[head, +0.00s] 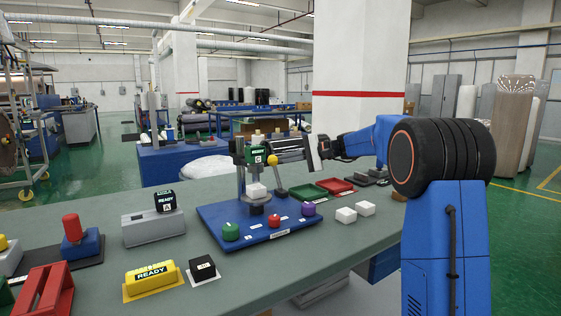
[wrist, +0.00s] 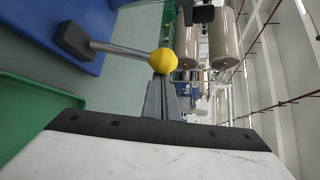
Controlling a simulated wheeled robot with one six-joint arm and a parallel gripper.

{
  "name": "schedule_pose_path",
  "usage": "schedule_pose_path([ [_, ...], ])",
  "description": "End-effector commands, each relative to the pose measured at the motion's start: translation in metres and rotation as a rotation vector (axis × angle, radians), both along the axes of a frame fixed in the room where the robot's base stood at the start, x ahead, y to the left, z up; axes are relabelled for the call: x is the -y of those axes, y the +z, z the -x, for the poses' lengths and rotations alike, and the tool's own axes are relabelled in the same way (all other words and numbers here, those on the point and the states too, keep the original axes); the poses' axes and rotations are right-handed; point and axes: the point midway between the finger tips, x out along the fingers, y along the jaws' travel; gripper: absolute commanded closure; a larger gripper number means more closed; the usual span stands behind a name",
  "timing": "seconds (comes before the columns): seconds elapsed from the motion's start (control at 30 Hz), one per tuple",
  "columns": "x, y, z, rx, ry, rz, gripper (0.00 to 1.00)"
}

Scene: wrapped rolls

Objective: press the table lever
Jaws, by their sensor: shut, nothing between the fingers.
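The table lever is a metal rod with a yellow ball knob (head: 272,159), beside the small press (head: 254,165) on the blue base board (head: 240,232). In the wrist view the rod (wrist: 118,49) runs from a dark pivot block (wrist: 73,40) to the yellow knob (wrist: 163,61). My gripper (wrist: 162,82) is shut and empty, its fingertips right at the knob's edge in that view. I cannot tell whether they touch it. In the head view my gripper comes in from the right at about knob height; its fingertips are hard to make out.
Green (head: 231,232), red (head: 274,221) and purple (head: 308,209) knobs stand on the board's front. A green tray (head: 308,191) and red tray (head: 336,185) lie right of the lever. White blocks (head: 346,215) sit in front. A yellow READY box (head: 151,279) is front left.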

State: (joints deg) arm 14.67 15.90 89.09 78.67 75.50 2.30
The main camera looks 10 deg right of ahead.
Motion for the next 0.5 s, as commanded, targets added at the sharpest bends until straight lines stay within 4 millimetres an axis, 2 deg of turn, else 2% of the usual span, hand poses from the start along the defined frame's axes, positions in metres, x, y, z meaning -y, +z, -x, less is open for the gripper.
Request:
schedule_pose_path([
  [0.5,0.0018,0.0044,0.0066,0.065,0.000,-0.021,1.00],
])
